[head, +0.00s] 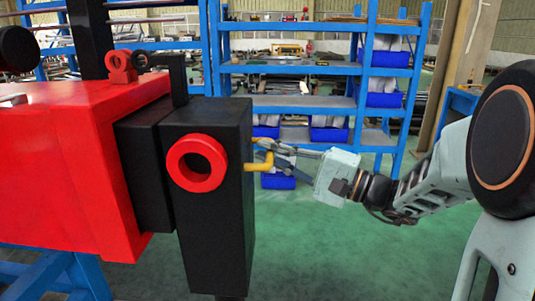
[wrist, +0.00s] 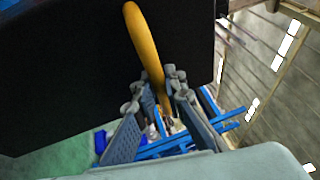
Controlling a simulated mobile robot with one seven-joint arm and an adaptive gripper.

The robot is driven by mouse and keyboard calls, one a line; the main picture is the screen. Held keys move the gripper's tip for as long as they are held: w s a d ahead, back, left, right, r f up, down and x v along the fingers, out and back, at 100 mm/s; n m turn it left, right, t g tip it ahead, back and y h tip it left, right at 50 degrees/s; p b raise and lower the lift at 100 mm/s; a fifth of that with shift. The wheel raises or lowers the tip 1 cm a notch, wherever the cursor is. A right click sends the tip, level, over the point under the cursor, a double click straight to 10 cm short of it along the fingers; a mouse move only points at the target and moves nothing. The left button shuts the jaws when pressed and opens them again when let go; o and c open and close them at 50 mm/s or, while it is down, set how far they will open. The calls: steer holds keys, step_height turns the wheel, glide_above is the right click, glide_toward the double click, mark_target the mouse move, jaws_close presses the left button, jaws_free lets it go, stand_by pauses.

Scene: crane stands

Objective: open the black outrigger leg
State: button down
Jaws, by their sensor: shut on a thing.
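The black outrigger leg (head: 218,225) is an upright square post at the end of a black beam on the red crane body (head: 75,170). A red ring (head: 195,163) sits on its front face. A yellow bent handle (head: 262,163) sticks out from its right side. My gripper (head: 280,155) reaches in from the right and is shut on the handle. In the wrist view, the yellow handle (wrist: 145,40) runs down from the black leg (wrist: 70,65) to between the fingertips of my gripper (wrist: 160,85). The handle's end is partly hidden by the fingers.
A blue shelf rack (head: 315,70) with blue bins stands behind the leg. A blue support (head: 45,275) shows under the crane body at the lower left. Green floor (head: 330,255) is clear between the leg and my arm.

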steer(key=d, duration=0.5)
steer(key=shift+s+d, duration=0.1)
steer(key=shift+d, duration=0.15)
steer(key=c, duration=2)
jaws_free()
steer(key=shift+a, duration=0.15)
steer(key=shift+o, duration=0.2)
steer(key=v, duration=1.2)
